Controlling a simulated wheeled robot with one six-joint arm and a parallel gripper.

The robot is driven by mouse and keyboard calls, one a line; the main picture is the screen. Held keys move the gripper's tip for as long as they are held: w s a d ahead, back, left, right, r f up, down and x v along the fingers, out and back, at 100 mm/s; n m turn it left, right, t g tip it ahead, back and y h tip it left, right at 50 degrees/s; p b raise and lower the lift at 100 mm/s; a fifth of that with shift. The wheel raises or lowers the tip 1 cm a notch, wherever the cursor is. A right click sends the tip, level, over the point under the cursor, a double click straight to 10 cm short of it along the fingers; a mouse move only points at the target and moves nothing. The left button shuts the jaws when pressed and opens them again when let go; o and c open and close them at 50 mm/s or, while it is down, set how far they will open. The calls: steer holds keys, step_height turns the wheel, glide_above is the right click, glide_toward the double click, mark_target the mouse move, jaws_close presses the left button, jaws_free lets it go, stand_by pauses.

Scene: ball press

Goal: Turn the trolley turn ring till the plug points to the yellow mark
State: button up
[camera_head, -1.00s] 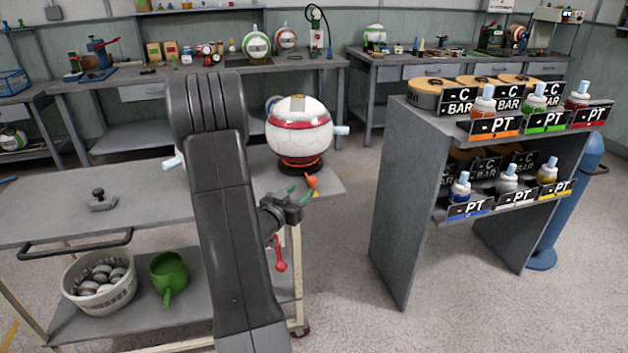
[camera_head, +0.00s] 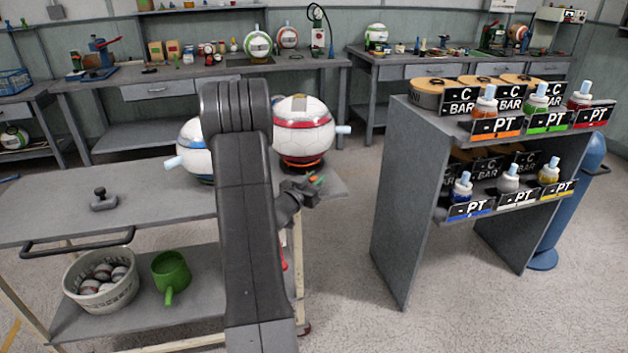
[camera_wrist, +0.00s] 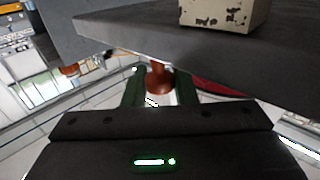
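A white ball with red bands (camera_head: 303,122) sits on a turn ring (camera_head: 301,166) at the right end of the trolley (camera_head: 75,205). Its pale blue plug (camera_head: 343,130) points right. I cannot make out a yellow mark. My gripper (camera_head: 315,183) is at the trolley's right edge, just below the ring. In the wrist view, its green fingers (camera_wrist: 160,92) stand apart on either side of an orange knob (camera_wrist: 160,77). Whether they press on the knob is unclear.
A second ball, white and blue (camera_head: 196,145), stands left, partly behind my arm. A grey stand (camera_head: 410,190) with bottles and signs is to the right; the floor between is clear. A basket (camera_head: 100,285) and green pot (camera_head: 171,270) are on the lower shelf.

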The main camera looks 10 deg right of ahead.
jaws_close()
steer(key=shift+a+r+h, duration=0.15)
steer(key=shift+a+h, duration=0.15)
steer(key=shift+a+m+g+h+p, duration=0.55)
steer(key=shift+a+m+g, duration=0.15)
steer(key=shift+a+g, duration=0.1)
steer(key=o, duration=0.8)
jaws_free()
steer(key=shift+c, duration=0.2)
steer(key=v, duration=1.3)
steer(key=shift+s+a, duration=0.25)
steer(key=shift+a, duration=0.05)
